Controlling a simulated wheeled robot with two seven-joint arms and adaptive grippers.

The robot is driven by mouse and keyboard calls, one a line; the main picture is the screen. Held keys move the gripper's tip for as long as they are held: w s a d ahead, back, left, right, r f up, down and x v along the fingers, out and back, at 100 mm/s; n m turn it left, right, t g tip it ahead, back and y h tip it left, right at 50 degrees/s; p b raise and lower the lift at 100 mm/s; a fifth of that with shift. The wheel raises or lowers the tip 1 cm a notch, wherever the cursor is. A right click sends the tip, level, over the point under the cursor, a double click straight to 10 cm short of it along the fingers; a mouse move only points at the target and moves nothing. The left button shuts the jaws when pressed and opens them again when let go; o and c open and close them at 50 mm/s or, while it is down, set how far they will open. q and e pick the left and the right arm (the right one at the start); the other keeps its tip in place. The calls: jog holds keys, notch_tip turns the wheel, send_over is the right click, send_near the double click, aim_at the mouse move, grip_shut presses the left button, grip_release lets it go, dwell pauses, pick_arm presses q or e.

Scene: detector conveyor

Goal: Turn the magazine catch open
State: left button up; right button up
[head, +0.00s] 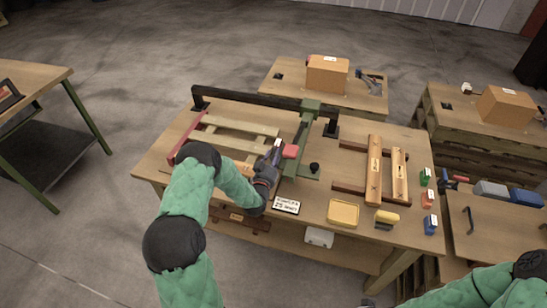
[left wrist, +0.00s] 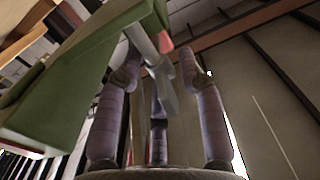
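My left gripper (head: 277,154) is beside that block, just left of the bracket. In the left wrist view, the spread fingers (left wrist: 160,95) stand apart around a grey lever-like piece (left wrist: 157,75), which I take to be the magazine catch. A pink-red end (left wrist: 165,42) shows near it, beside the green bracket. I cannot tell whether any finger touches the lever. Only a dark tip of my right gripper (head: 369,303) shows at the bottom edge.
A wooden slatted frame (head: 235,133) lies left of the bracket, with a long dark rail (head: 260,98) behind. A black knob (head: 314,167), a label plate (head: 286,205), a yellow tray (head: 343,213) and wooden beams (head: 374,168) occupy the bench. Other tables stand behind and right.

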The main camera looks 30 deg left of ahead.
pick_arm(q)
grip_shut()
jog(key=shift+w+d+n+g+y+b, duration=0.15)
jog(key=shift+n+g+y+b, duration=0.15)
jog(key=shift+n+y+b, duration=0.55)
jog(key=shift+n+g+y, duration=0.5)
jog(key=shift+n+y, duration=0.05)
jog(key=shift+y, duration=0.6)
jog(key=shift+r, duration=0.1)
grip_release()
